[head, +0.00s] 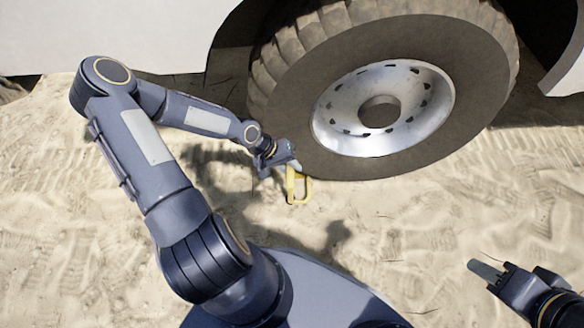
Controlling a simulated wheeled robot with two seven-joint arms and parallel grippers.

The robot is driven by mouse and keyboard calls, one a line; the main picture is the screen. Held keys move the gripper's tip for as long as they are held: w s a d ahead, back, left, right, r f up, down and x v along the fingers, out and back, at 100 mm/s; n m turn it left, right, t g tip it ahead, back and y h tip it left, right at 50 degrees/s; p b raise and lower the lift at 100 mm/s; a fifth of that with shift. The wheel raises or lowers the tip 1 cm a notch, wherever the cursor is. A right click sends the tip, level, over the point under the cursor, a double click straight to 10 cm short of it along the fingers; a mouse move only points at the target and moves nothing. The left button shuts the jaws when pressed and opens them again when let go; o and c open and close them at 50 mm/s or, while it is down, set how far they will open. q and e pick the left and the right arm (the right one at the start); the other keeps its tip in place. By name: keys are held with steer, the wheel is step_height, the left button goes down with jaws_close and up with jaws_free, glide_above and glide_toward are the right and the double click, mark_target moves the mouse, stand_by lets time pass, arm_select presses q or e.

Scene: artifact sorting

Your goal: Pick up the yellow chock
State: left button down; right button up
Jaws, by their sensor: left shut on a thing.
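The yellow chock (306,190) is at the bottom of the tyre's left side, close to the sandy ground. It looks like a small yellow frame with an opening. My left gripper (291,170) reaches in from the left and is shut on the upper left part of the chock. Whether the chock touches the tyre or the ground is hard to tell. My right gripper (486,274) is at the lower right, far from the chock and over bare sand. Its finger gap cannot be made out.
A large wheel with a dark tyre (455,140) and silver rim (335,110) stands just behind the chock. The white vehicle body (130,35) fills the top. The sandy ground (400,225) in front of the wheel is clear, with tyre tracks and shadows.

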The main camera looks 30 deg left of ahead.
arm_select(q)
steer(key=shift+w+r, duration=0.1)
steer(key=shift+r, duration=0.05)
steer(key=shift+a+r+p, duration=0.4)
steer(key=shift+r+p, duration=0.05)
steer(key=s+a+r+p, duration=0.6)
steer(key=s+a+r, duration=0.1)
steer(key=a, duration=0.4)
steer(key=shift+a+p, duration=0.2)
steer(key=shift+p, duration=0.1)
steer(key=s+d+p, duration=0.2)
steer(key=s+d, duration=0.3)
steer(key=s, duration=0.3)
steer(key=s+d+r+p, duration=0.1)
steer(key=s+d, duration=0.3)
steer(key=s, duration=0.5)
steer(key=shift+s+d+p, duration=0.3)
steer(key=shift+d+p, duration=0.05)
steer(key=shift+p, duration=0.25)
stand_by(0.4)
